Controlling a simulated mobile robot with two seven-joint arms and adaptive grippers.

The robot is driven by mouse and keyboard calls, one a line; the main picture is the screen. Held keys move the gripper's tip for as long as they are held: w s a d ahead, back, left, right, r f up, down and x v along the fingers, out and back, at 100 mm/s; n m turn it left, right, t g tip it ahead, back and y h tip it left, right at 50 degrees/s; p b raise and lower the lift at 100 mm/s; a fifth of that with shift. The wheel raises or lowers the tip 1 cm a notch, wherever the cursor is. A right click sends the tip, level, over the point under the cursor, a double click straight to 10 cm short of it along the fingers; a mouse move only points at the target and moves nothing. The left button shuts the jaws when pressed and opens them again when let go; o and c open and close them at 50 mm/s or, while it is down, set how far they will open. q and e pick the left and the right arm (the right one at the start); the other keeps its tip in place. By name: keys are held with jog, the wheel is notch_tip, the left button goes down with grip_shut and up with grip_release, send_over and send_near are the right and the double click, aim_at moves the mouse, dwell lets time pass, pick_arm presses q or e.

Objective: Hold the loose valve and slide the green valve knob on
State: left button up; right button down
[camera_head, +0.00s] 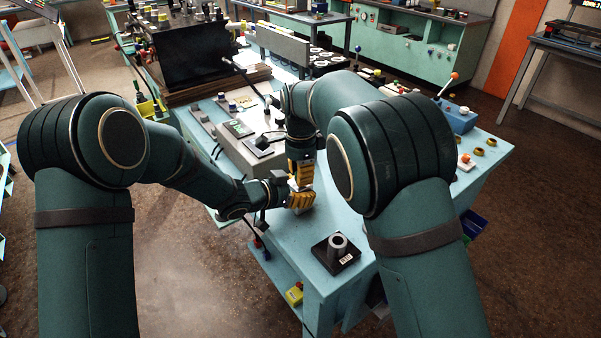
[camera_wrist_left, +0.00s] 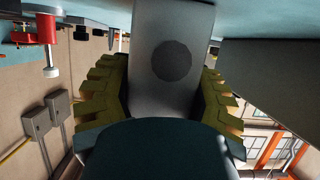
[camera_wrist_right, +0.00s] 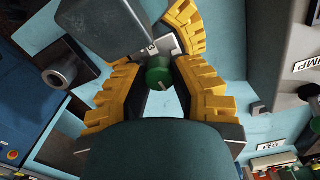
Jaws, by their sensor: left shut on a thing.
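My left gripper (camera_head: 300,200) is shut on the loose valve, low over the table. In the left wrist view the valve (camera_wrist_left: 172,100) is a pale block with a grey round spot, between the yellow fingers. The green valve knob (camera_wrist_right: 158,73) shows in the right wrist view, against the valve's labelled white part (camera_wrist_right: 160,47). My right gripper (camera_head: 301,172) is directly above the left one and points down. In its wrist view its fingers are on both sides of the knob, close to it. I cannot tell if they grip it, or if knob and valve touch.
A black base with a grey ring (camera_head: 336,251) stands on the near part of the light blue table (camera_head: 290,240). A grey control box (camera_head: 245,140) is just behind and left of the grippers. Small coloured fittings (camera_head: 478,150) lie at the right side.

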jog(key=c, duration=0.8)
grip_release()
jog(key=shift+d, duration=0.25)
jog(key=shift+o, duration=0.3)
jog(key=shift+a, duration=0.2)
notch_tip(320, 180, up, 12)
